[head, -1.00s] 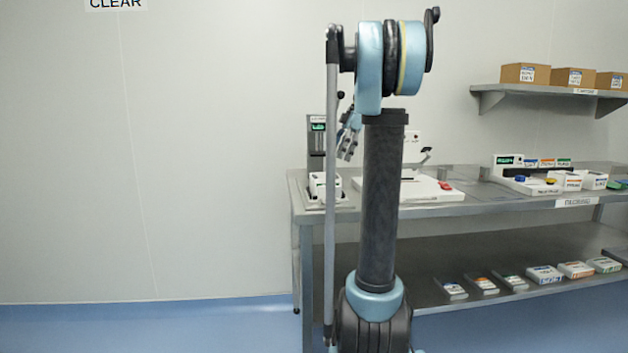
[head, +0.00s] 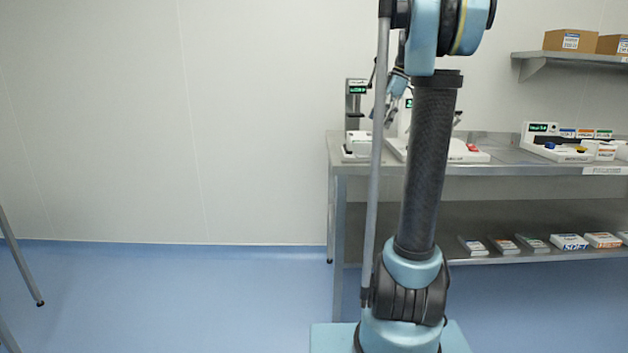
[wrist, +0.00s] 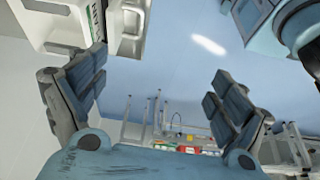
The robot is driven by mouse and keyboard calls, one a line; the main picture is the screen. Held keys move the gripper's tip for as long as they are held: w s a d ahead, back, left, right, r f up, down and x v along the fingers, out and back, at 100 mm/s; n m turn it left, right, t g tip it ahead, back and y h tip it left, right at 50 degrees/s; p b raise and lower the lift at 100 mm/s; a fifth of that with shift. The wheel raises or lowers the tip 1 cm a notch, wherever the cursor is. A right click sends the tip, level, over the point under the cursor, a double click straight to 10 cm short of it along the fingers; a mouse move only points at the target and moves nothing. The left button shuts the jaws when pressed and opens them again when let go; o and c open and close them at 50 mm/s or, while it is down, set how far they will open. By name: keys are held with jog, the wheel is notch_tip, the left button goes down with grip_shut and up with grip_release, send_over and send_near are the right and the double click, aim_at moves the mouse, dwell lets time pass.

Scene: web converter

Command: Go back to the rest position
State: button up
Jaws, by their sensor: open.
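My gripper (head: 394,100) shows small and partly hidden behind my arm in the head view, above the left end of the steel bench. In the wrist view my gripper (wrist: 165,95) has its two fingers wide apart, with nothing between them. My arm stands upright in the head view, its top cut off by the frame edge.
The steel bench (head: 500,165) carries a display stand (head: 356,90), a white box (head: 358,143) and a white device with a red part (head: 470,150). Several labelled boxes lie on its lower shelf (head: 590,255). Cartons sit on a wall shelf (head: 528,56). Blue floor (head: 200,290) is clear at left, apart from metal legs (head: 20,255).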

jog(key=s+a+f+m+h, duration=0.1)
jog(key=s+a+f+m, duration=0.1)
jog(key=s+f+m, duration=0.6)
jog(key=s+a+f+m+h, duration=0.15)
jog(key=s+f, duration=0.35)
jog(key=s, duration=0.6)
jog(key=s+f+m+t+h, duration=0.2)
jog(key=s+f+m, duration=0.6)
jog(key=s+f, duration=0.7)
notch_tip(320, 180, down, 3)
jog(key=shift+f, duration=0.15)
